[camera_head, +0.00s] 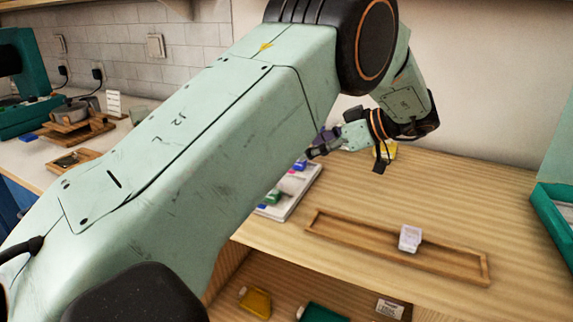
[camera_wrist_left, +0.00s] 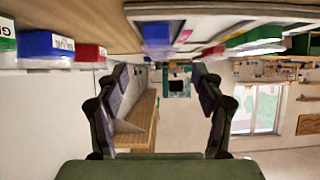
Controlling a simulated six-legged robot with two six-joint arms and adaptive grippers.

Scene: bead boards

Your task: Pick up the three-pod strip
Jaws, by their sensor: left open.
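My left gripper (camera_head: 318,148) is over the back of the wooden counter in the head view, close to a white board (camera_head: 299,198) that my arm partly hides. In the left wrist view the gripper's two fingers (camera_wrist_left: 160,75) are spread with nothing between them. Coloured pieces stand on the board, among them a green one (camera_head: 273,197) and a blue one (camera_head: 300,165). The left wrist view shows a blue block (camera_wrist_left: 45,45) and a red block (camera_wrist_left: 90,53) at upper left, apart from the fingers. I cannot make out which piece is the three-pod strip. My right gripper is not seen.
A green bin (camera_head: 549,213) stands at right. The counter between is clear.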

